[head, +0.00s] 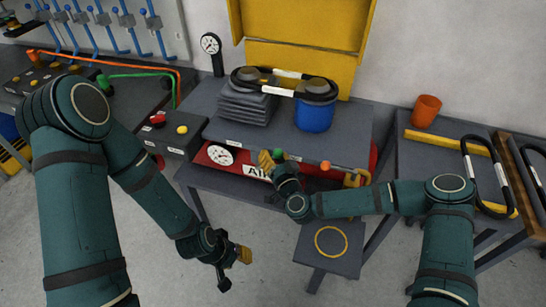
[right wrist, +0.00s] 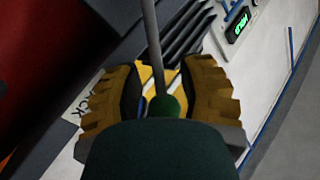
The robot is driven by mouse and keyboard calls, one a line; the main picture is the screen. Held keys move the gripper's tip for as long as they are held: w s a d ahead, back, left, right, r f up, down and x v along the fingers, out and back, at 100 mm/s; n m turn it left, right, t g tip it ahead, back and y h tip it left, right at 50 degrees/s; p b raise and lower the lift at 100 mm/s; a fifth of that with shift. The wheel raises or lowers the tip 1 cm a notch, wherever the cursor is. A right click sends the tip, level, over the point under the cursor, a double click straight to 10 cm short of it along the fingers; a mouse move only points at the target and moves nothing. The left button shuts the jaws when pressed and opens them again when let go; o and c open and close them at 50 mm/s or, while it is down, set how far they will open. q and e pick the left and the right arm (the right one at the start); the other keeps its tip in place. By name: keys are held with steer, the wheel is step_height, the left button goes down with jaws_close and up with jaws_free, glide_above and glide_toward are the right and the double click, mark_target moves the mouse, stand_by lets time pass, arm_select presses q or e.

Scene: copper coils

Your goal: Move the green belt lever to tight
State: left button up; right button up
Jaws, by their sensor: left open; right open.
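The green belt lever shows as a round green knob (head: 277,153) at the front edge of the grey bench, partly covered by my right gripper. In the right wrist view the green knob (right wrist: 165,105) sits on a thin grey rod between the two yellow-brown fingers. My right gripper (head: 270,162) is open around it, with gaps at both sides; it also shows in the right wrist view (right wrist: 163,100). A black belt with white bands (head: 285,90) runs around two round tops on the bench. My left gripper (head: 237,264) is open and empty, low in front of the bench.
An orange knob (head: 325,165) stands right of the green one. A red tank with a gauge (head: 221,154) lies under the bench top (head: 350,128). A button box (head: 170,132) is left. A low stool (head: 310,250) stands in front. A blue drum (head: 315,115) is behind.

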jaws_close()
